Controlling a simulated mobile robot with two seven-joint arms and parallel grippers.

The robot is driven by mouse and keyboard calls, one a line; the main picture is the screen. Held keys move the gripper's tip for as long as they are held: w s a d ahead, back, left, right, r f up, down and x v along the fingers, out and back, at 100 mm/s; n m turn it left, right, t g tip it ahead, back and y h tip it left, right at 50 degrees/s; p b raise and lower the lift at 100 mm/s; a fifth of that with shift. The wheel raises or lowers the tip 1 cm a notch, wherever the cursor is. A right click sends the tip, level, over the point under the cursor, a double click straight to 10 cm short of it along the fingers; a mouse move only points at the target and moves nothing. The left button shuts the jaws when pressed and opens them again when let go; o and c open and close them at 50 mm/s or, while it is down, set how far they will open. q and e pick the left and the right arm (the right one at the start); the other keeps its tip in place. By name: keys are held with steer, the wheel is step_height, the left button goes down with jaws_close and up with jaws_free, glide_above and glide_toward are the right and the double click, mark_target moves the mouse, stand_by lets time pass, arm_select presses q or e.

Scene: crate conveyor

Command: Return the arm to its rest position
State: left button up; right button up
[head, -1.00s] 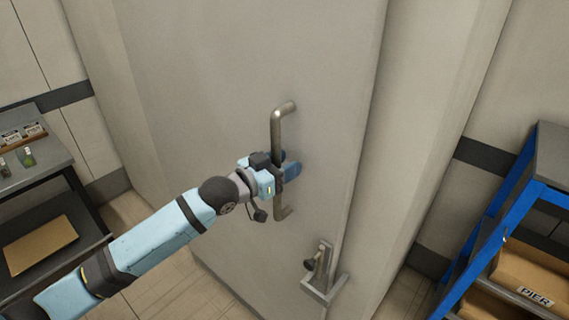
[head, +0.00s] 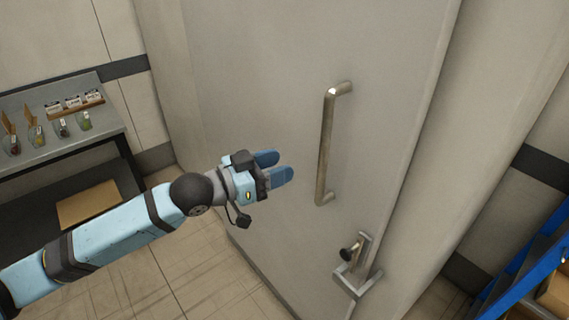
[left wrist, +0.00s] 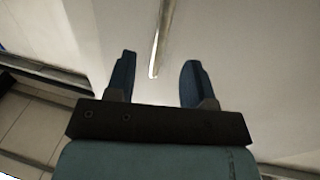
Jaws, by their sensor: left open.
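My left gripper (head: 277,168) reaches in from the left in the head view. It is open and empty, with blue fingers apart, just left of the metal bar handle (head: 325,150) and not touching it. The handle is fixed upright on a large pale door (head: 250,60). In the left wrist view, the handle (left wrist: 160,38) shows ahead, above the gap between the fingers (left wrist: 158,82). My right gripper is not in view.
A latch (head: 357,265) with a dark knob sits low on the door. A grey table (head: 60,135) with small glass containers and cards stands at left, a brown board (head: 88,203) on its lower shelf. A blue-framed rack (head: 530,265) stands at right. Floor shows below the arm.

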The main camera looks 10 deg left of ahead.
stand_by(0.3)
arm_select(q)
steer(key=s+a+f+n+t+y+p, duration=0.15)
steer(key=s+f, duration=0.25)
steer(key=f, duration=0.5)
steer(key=s+f+n+y, duration=0.3)
steer(key=f, duration=0.6)
steer(key=s+a+f+n+g+y, duration=0.1)
steer(key=s+a+f+y, duration=0.1)
steer(key=s+f, duration=0.5)
steer(key=s+a+f+n+g+y+p, duration=0.1)
steer(key=s+a+f+y, duration=0.2)
steer(key=s+f, duration=0.5)
steer(key=shift+s+a+f+y, duration=0.15)
steer(key=shift+s+a+y, duration=0.15)
steer(key=shift+y, duration=0.15)
steer(key=shift+d, duration=0.1)
